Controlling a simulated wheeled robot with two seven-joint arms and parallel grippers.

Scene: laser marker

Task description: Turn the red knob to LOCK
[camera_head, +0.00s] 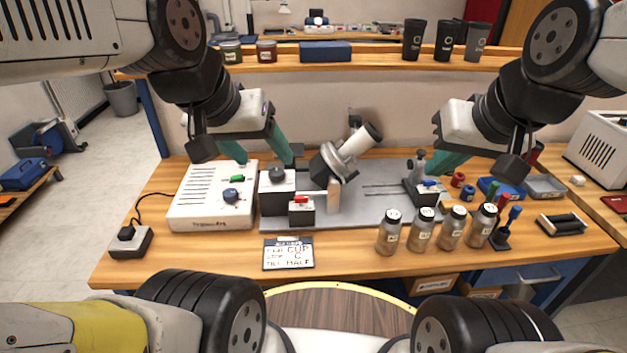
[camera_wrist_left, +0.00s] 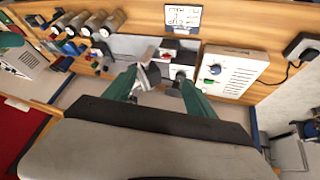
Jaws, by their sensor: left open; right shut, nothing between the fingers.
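My right gripper (camera_head: 447,163) is shut and empty, near the right end of the plate.
A white control box (camera_head: 205,212) with a blue knob and green switch stands left. A black-knobbed block (camera_head: 276,176) and tilted metal chuck (camera_head: 330,168) stand close behind the red knob. Several jars (camera_head: 422,230) line the front right. A card (camera_head: 288,262) lies in front.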

